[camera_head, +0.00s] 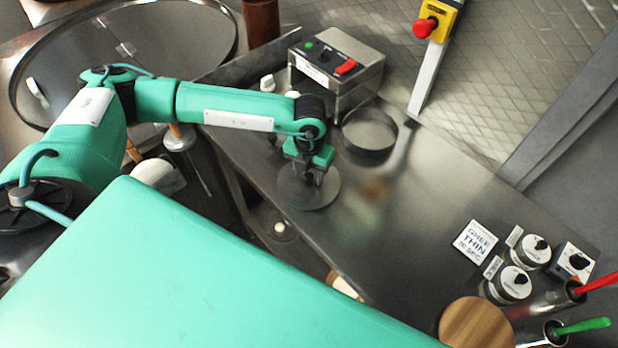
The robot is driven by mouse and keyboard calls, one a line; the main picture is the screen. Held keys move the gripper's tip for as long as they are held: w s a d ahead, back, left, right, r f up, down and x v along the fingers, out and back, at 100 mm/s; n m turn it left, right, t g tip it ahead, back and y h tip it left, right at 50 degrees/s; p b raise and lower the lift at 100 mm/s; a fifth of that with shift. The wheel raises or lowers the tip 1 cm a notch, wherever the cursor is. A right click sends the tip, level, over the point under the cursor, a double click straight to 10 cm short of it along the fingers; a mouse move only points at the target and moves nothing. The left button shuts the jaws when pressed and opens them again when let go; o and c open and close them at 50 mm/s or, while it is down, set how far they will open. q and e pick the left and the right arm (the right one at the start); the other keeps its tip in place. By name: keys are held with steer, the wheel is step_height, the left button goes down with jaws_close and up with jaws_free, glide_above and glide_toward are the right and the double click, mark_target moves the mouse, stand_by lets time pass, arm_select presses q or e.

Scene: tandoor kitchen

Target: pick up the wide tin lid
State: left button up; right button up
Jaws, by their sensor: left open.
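A wide, flat, round tin lid (320,198) lies on the steel counter, near the counter's left edge. My left gripper (308,178) points down over the lid and covers part of its middle. The jaws are open. I cannot tell whether the fingertips touch the lid or stand around its knob, as the wrist hides that part. My right gripper is not in view.
A metal ring (370,134) and a switch box (337,68) stand behind the lid. A "GHEE THIN" card (474,243), jars (515,283) and a round wooden board (476,324) are at right. The counter's middle (400,210) is clear.

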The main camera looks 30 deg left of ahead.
arm_select(q)
jaws_close()
